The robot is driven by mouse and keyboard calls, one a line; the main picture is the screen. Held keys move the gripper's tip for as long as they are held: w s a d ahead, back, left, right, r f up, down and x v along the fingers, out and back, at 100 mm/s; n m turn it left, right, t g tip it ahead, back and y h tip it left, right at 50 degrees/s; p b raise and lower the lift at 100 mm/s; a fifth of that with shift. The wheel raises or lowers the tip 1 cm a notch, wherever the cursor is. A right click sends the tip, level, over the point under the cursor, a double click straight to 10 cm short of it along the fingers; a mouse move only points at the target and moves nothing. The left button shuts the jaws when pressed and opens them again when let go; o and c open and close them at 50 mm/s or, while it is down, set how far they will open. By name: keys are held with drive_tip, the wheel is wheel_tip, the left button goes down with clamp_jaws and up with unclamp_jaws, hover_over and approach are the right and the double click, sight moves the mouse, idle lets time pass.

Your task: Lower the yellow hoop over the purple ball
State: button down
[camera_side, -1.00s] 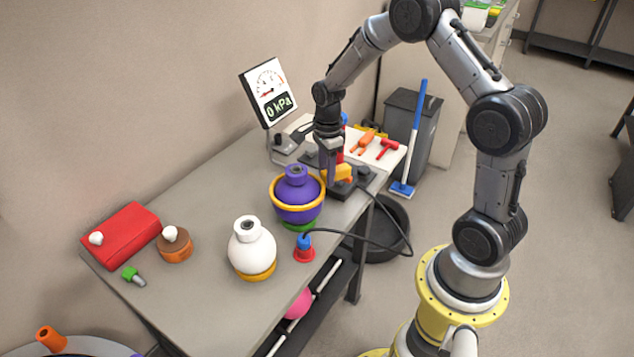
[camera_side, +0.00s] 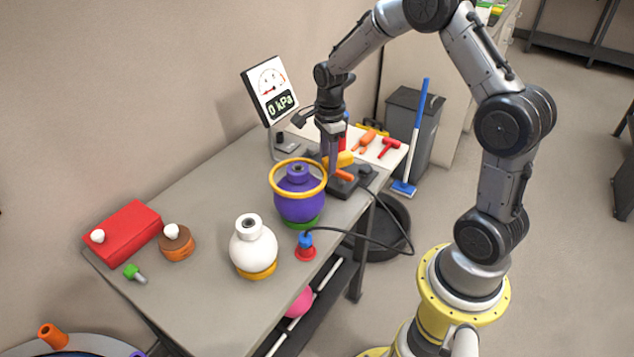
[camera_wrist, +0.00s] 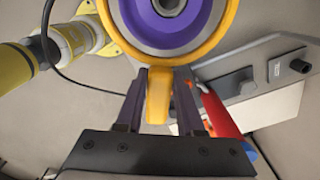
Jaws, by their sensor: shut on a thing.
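The purple ball (camera_side: 299,210), with a short neck and a hole in its top, stands on a green base (camera_side: 312,224) on the bench. The yellow hoop (camera_side: 299,197) is held about level with the ball's neck, with most of the ball showing below it. In the wrist view the hoop (camera_wrist: 228,32) rings the purple top (camera_wrist: 133,22) with a gap at the near side. My gripper (camera_side: 335,172) is at the right of the ball, pointing down. Its fingers are shut on the hoop's yellow tab (camera_wrist: 159,95).
A white kettlebell-like ball (camera_side: 253,246) stands in front on the left. A small red and blue piece (camera_side: 305,247) is close by at the front edge. A gauge (camera_side: 271,92) reading 0 kPa stands behind. A dark block (camera_side: 343,186) lies under my gripper.

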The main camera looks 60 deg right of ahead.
sight(325, 160)
drive_tip(key=shift+r, duration=3.85)
drive_tip(key=shift+w+a+f, duration=0.1)
drive_tip(key=shift+w+a, duration=0.05)
drive_tip(key=shift+a, duration=0.3)
drive_tip(key=w+a+r+n, duration=0.1)
drive_tip(key=w+a+n, duration=0.2)
drive_tip(key=a+n, duration=0.3)
drive_tip(key=w+a+n, duration=0.3)
drive_tip(key=a+n, duration=0.3)
drive_tip(key=n, duration=0.8)
drive_tip(key=shift+w+a+r+n, duration=0.3)
drive_tip(key=shift+w+a+r, duration=0.05)
